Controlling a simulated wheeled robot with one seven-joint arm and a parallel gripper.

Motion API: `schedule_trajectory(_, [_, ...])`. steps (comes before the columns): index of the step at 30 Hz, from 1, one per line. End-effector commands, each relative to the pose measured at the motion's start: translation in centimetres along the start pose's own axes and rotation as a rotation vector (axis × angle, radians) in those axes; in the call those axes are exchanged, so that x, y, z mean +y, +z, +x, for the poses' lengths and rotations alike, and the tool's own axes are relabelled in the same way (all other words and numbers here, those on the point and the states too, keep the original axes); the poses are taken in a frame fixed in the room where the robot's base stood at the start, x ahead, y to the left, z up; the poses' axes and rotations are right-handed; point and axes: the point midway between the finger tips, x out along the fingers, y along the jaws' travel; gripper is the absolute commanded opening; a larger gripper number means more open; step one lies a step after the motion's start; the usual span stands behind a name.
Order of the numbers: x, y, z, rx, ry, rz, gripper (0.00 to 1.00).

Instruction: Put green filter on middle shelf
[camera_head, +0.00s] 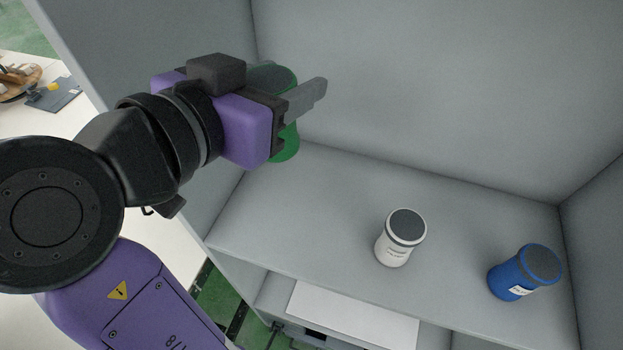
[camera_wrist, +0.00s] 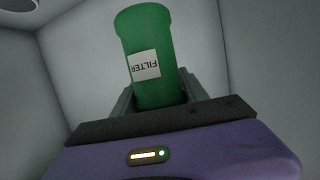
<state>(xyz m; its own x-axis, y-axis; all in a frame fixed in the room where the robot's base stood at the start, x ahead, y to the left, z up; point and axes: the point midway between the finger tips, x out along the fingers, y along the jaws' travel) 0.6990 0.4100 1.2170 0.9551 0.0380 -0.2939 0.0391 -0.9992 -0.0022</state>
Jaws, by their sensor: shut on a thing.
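The green filter (camera_head: 287,146) is partly hidden behind my gripper (camera_head: 304,101) in the head view. In the wrist view the green filter (camera_wrist: 147,40) is a green cylinder with a white label reading FILTER, which appears upside down. My gripper (camera_wrist: 156,98) is shut on its lower part as seen there. The filter is held inside the grey shelf compartment, above the left part of the shelf (camera_head: 310,215). I cannot tell from these views exactly how high above the shelf surface it is.
A white jar with a dark lid (camera_head: 400,238) stands mid-shelf. A blue jar with a dark lid (camera_head: 524,272) stands at the right. Grey walls close the compartment at back and sides. The shelf's left part is clear. A lower level holds a white panel (camera_head: 352,313).

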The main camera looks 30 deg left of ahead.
Motion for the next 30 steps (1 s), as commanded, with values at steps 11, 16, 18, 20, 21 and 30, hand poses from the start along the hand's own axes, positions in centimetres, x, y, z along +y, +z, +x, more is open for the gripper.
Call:
schedule_trajectory(11, [0.1, 8.9, 2.7, -0.004, 0.001, -0.008, 0.06])
schedule_trajectory(16, [0.0, 12.1, 3.7, -0.002, 0.000, -0.006, 0.06])
schedule_trajectory(18, [0.1, 13.0, 3.9, -0.002, 0.000, -0.005, 0.06])
schedule_trajectory(20, [0.1, 13.4, 4.1, -0.002, 0.000, -0.002, 0.06])
schedule_trajectory(21, [0.0, 13.6, 4.2, -0.001, 0.000, -0.002, 0.06])
schedule_trajectory(30, [0.1, 17.1, 5.2, -0.002, 0.001, -0.005, 0.06])
